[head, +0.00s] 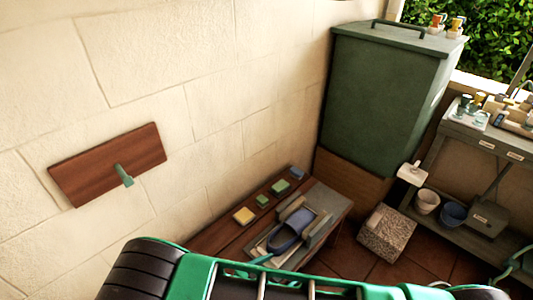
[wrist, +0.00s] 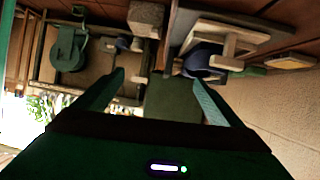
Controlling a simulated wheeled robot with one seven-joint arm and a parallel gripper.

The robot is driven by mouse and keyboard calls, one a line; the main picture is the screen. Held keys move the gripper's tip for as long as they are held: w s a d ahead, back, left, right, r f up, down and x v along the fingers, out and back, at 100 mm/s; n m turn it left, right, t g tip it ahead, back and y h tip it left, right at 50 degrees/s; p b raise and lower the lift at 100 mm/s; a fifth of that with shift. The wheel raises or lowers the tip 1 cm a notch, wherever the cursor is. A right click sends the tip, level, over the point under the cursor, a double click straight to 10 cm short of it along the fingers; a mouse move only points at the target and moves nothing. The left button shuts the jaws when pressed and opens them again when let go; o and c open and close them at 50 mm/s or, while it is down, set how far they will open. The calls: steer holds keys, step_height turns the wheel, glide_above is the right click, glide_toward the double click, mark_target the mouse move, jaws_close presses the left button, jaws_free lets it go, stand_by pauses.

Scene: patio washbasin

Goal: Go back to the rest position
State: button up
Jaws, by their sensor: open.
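My gripper (wrist: 158,78) is open in the wrist view, with a dark green finger on each side and nothing between them. The wrist picture looks upside down, with the floor towards the top. Behind the gap between the fingers stands the large green bin (wrist: 172,102), at some distance. In the head view, green and black parts of my arm cross the bottom edge; I cannot make out the fingertips there. The green bin (head: 385,95) stands in the corner on a wooden base.
A low wooden bench (head: 222,236) by the wall holds small coloured blocks and a dark blue item (head: 288,232) in a frame. A brown board (head: 90,172) with a green peg is on the wall. A stone block (head: 386,232) and grey shelf table (head: 480,140) stand right.

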steer(key=w+d+r+g+y, duration=0.1)
steer(key=w+d+r+g, duration=0.3)
steer(key=d+r, duration=0.45)
steer(key=w+d+r+g, duration=0.4)
steer(key=d+r, duration=0.1)
steer(key=r, duration=0.6)
steer(key=s+d+r+g+y, duration=0.3)
steer(key=d+r+y, duration=0.1)
steer(key=d+r, duration=0.85)
steer(key=s+d+r+n+y, duration=0.1)
steer(key=s+d+r, duration=0.2)
steer(key=s, duration=0.3)
steer(key=s+d+r+n+t+y, duration=0.1)
steer(key=s+d+r+y, duration=0.1)
steer(key=s, duration=0.4)
steer(key=s+d+r+n+t+y, duration=0.1)
steer(key=s+d+r+y, duration=0.1)
steer(key=s+d+r, duration=0.2)
steer(key=shift+s+d+r, duration=0.35)
steer(key=shift+s+d, duration=0.5)
steer(key=shift+s, duration=0.35)
